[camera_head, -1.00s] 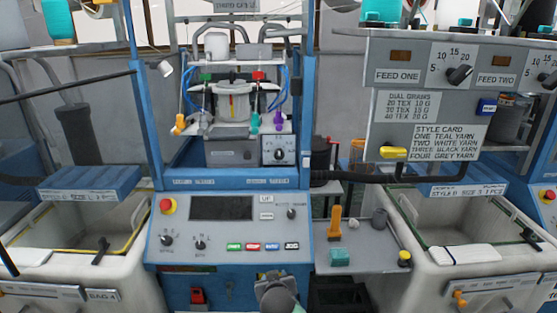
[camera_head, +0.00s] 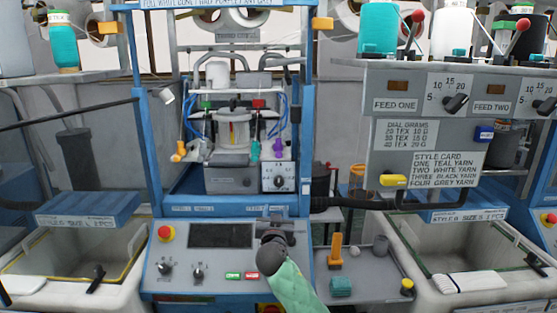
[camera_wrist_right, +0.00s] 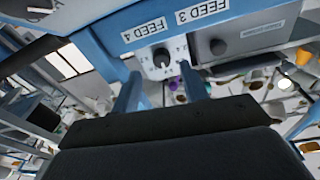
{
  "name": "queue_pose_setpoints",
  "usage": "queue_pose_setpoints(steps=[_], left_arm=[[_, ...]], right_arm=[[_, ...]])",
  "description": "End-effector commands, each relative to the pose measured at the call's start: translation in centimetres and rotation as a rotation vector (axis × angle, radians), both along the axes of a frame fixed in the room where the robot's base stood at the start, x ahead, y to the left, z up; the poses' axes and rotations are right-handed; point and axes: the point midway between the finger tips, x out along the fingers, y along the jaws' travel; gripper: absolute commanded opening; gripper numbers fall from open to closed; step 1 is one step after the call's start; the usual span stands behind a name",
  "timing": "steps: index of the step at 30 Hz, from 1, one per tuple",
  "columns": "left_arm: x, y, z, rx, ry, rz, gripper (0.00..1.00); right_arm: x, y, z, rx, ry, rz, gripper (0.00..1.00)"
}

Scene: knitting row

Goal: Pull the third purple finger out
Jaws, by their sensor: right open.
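A purple finger (camera_head: 278,148) hangs at the right end of a row under the small machine head, beside a teal finger (camera_head: 254,151). A pale finger (camera_head: 195,151) and an orange finger (camera_head: 178,152) hang at the left end. A small purple piece (camera_wrist_right: 175,83) shows in the right wrist view, between and beyond my blue fingers. My right gripper (camera_head: 276,222) is in front of the control panel, below the row and apart from it. In the right wrist view its fingers (camera_wrist_right: 162,76) are spread with nothing held. My left gripper is not in view.
A dial box (camera_head: 278,179) sits just below the purple finger. Blue frame posts (camera_head: 305,110) stand on both sides of the machine. A grey side shelf (camera_head: 363,268) holds an orange tool (camera_head: 336,250) and a teal block (camera_head: 340,287). Cream bins (camera_head: 440,250) flank the panel.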

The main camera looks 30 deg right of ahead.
Motion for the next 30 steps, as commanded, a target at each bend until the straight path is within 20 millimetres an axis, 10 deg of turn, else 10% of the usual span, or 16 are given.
queue_pose_setpoints(steps=[9, 16, 30], left_arm=[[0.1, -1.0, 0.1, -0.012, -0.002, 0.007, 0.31], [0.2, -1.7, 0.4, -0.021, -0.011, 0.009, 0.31], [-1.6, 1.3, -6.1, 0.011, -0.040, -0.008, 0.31]], right_arm=[[3.7, -3.0, 9.9, -0.064, -0.247, 0.000, 0.44], [4.5, -3.6, 11.2, -0.072, -0.266, 0.003, 0.44], [8.3, -6.4, 13.2, -0.071, -0.264, 0.003, 0.44]])
